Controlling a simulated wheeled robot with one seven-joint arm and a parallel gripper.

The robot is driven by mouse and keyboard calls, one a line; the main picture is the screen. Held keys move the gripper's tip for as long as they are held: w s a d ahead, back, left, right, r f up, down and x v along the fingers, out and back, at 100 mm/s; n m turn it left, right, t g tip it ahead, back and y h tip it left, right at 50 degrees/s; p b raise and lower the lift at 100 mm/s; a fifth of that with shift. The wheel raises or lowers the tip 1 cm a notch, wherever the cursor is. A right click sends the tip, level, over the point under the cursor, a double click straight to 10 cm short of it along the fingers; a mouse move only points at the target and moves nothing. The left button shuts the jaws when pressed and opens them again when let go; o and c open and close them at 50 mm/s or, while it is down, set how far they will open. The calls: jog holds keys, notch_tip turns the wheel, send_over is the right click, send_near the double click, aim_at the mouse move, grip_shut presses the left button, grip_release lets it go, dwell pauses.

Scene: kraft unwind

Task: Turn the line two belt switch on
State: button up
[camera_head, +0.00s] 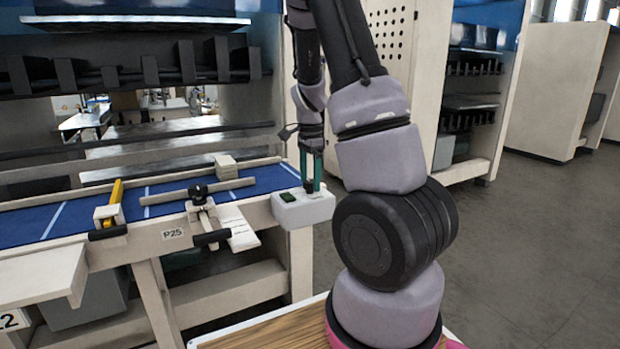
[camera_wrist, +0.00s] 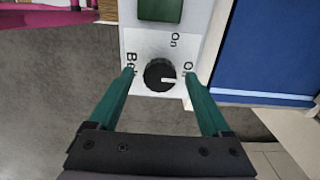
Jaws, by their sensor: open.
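The belt switch is a round black knob (camera_wrist: 160,75) on a white plate of a pale control box (camera_head: 303,208). Its white pointer line points right in the wrist view, toward a label beginning with "O" that the right finger partly covers. An "On" label (camera_wrist: 174,40) sits up and right of the knob. A label starting "B" on the left is partly hidden by the left finger. My gripper (camera_wrist: 159,76) is open, with one green fingertip on each side of the knob and gaps between. In the head view, my gripper (camera_head: 310,174) points down over the box.
A green square button (camera_wrist: 160,9) sits beside the switch plate on the same box. The box is at the right end of a blue belt table (camera_head: 165,192) marked P25. Grey floor (camera_head: 540,230) is open at right.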

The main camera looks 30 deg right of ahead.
grip_shut()
